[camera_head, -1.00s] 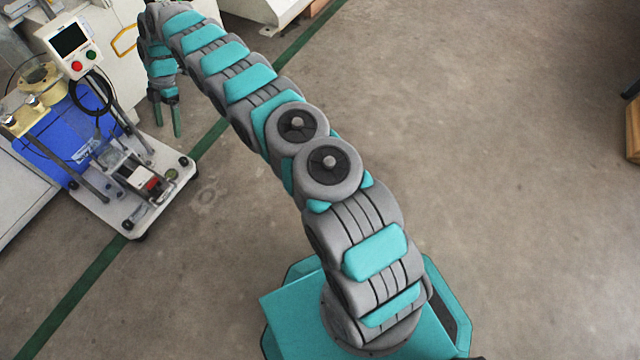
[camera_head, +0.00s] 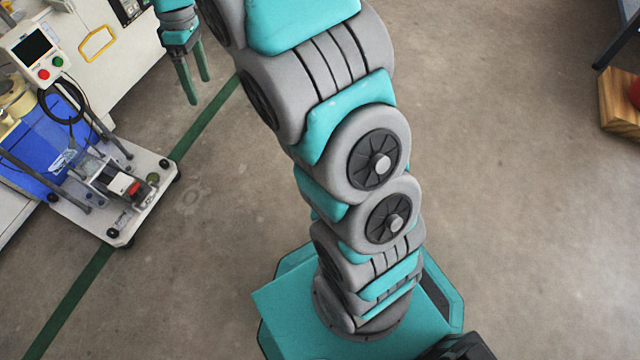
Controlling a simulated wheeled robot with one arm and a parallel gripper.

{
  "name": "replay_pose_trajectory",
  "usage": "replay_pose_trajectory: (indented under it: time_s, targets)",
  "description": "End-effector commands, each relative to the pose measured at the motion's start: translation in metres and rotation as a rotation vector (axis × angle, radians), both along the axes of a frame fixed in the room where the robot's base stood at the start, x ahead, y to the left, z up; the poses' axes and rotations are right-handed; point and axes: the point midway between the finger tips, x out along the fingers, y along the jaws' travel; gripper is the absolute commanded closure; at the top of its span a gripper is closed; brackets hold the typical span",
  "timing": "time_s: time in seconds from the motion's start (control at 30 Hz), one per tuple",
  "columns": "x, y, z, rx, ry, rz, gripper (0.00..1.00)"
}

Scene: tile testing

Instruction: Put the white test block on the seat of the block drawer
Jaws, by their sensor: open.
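My gripper (camera_head: 198,91) is at the upper left, pointing down, its two green fingers apart with nothing between them. It hangs above the floor, to the right of the machine on a white base plate. I cannot make out the white test block in this view. I cannot pick out the block drawer or its seat with certainty either.
The machine's white base plate (camera_head: 150,199) stands at the left, with a blue box (camera_head: 38,150) and a control box (camera_head: 36,47) with red and green buttons. A white cabinet (camera_head: 118,62) with a yellow handle is behind. The floor between is clear.

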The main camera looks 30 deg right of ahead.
Motion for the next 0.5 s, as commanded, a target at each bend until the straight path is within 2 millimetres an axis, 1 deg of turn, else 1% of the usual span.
replay_pose_trajectory:
  time_s: [0.03,0.17,0.23,0.37,0.5]
  targets:
    - [-0.018,-0.007,0.009,-0.012,0.002,-0.05,0.13]
    - [-0.06,-0.023,0.025,-0.047,0.013,-0.185,0.13]
    - [-0.085,-0.03,0.03,-0.063,0.02,-0.256,0.13]
    - [-0.129,-0.043,0.038,-0.095,0.026,-0.384,0.13]
    - [-0.18,-0.055,0.042,-0.126,0.034,-0.518,0.13]
